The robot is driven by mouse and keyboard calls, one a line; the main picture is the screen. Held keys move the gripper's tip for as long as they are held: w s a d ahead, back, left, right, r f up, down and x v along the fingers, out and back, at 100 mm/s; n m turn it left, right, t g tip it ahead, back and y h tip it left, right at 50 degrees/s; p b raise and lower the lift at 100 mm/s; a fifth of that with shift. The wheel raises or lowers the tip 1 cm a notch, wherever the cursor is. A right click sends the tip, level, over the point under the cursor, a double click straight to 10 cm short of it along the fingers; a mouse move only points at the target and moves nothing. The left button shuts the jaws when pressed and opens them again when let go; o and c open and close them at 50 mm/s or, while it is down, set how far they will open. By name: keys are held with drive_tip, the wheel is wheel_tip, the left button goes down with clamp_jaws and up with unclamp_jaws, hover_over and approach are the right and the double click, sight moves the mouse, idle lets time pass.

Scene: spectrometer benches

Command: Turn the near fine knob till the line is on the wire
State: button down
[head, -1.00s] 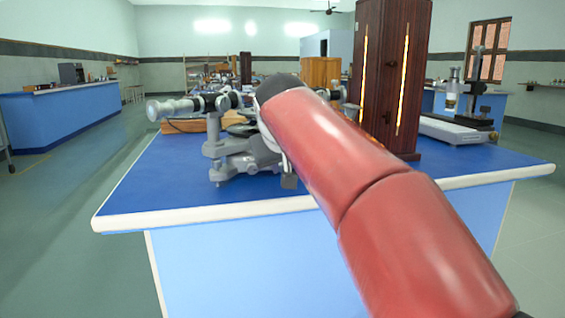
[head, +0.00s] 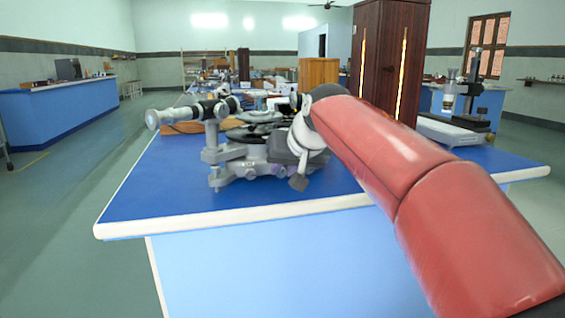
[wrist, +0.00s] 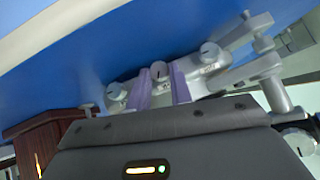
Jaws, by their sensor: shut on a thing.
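The grey spectrometer (head: 212,152) stands on the blue bench, with its telescope (head: 180,112) pointing left. In the wrist view, my gripper (wrist: 160,80) has its two purple fingers on either side of a small pale knob (wrist: 158,69) and is shut on it. Another knob (wrist: 116,92) lies to the left and one more (wrist: 210,51) to the right. I cannot tell for certain which is the near fine knob. The line and the wire are not visible.
The blue bench top (head: 150,195) is clear at the front left. A tall dark wooden cabinet (head: 383,60) stands behind my arm. Another instrument (head: 455,130) stands on the bench at the right.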

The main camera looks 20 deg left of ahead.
drive_tip(key=y, duration=0.1)
drive_tip(key=m+g+y+b, duration=0.1)
drive_tip(key=m+y, duration=0.1)
drive_tip(key=shift+w+d+f, duration=0.2)
drive_tip(key=shift+d+f, duration=0.05)
drive_tip(key=shift+d, duration=0.1)
drive_tip(key=shift+d+m+g+y+b, duration=0.1)
drive_tip(key=shift+m+g+y+b, duration=0.35)
drive_tip(key=shift+y+b, duration=0.35)
drive_tip(key=c, duration=1.3)
unclamp_jaws()
drive_tip(key=shift+o, duration=0.2)
drive_tip(key=v, duration=0.7)
drive_tip(key=shift+d+r, duration=0.15)
drive_tip(key=shift+d, duration=0.2)
